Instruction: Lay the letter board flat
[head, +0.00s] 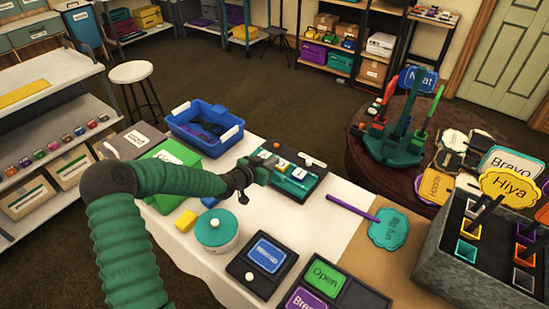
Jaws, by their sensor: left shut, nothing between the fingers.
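A dark board with a teal front part and small pale tiles (313,184), which looks like the letter board, is at the far side of the white table. The marks on its tiles are too small to read, and I cannot tell whether it is flat or tilted. My left gripper (262,171) is shut and empty at the board's left edge, partly in front of it. I cannot tell whether it touches the board. My right gripper is not in view.
A blue bin (205,127) and a green box (172,160) stand left of the board. A teal round pot (217,230), a black box with a blue label (262,262) and a sign tray (358,297) are nearer. White cloth (320,222) is clear right of the pot.

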